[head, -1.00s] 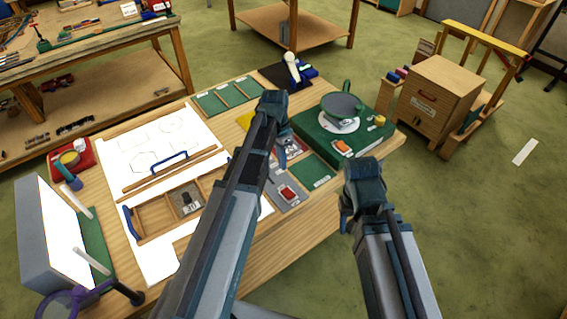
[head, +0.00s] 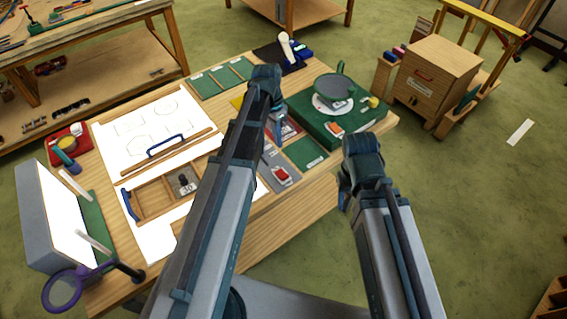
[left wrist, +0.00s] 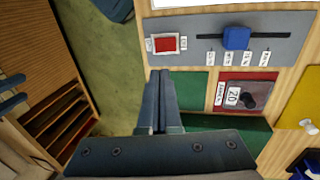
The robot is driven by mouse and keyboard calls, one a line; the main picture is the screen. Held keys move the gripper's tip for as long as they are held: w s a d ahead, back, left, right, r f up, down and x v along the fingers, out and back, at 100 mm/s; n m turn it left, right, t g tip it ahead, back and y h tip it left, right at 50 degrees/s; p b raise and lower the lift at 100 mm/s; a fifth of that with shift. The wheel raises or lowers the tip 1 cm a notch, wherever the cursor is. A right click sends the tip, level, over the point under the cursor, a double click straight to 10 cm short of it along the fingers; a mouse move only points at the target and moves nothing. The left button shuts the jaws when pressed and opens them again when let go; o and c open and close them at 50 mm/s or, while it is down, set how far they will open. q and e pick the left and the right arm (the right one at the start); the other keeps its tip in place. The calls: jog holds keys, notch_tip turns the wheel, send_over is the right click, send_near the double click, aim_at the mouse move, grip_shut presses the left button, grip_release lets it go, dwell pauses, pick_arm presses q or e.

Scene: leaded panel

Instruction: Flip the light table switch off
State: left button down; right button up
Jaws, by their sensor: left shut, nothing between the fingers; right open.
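The light table (head: 112,155) is a bright white lit surface on the wooden bench. A grey switch panel (head: 270,157) lies to its right and carries a red rocker switch (head: 281,174) in a pale housing. In the left wrist view the red switch (left wrist: 165,44) sits left of a blue slider (left wrist: 236,38) on the panel. My left gripper (head: 277,128) is shut and empty. In the left wrist view its fingertips (left wrist: 160,74) point at the switch, with a small gap in the picture. My right gripper (head: 344,192) is open, mostly hidden by its arm, off the bench's front edge.
A wooden tray (head: 160,198) lies on the light table. A green base with a round grinder-like tool (head: 336,90) stands at the bench's right. A red tile with a black knob (left wrist: 249,97) is beside the panel. A wooden cabinet (head: 436,80) stands right, with open floor before it.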

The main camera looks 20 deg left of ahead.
pick_arm(q)
jog(key=b, duration=1.3)
send_near(284, 175)
jog(key=f, duration=0.4)
jog(key=s+d+f, duration=0.1)
jog(key=f, duration=0.1)
jog(key=shift+f, duration=0.25)
jog(key=shift+f+b, duration=0.15)
jog(key=shift+b, duration=0.25)
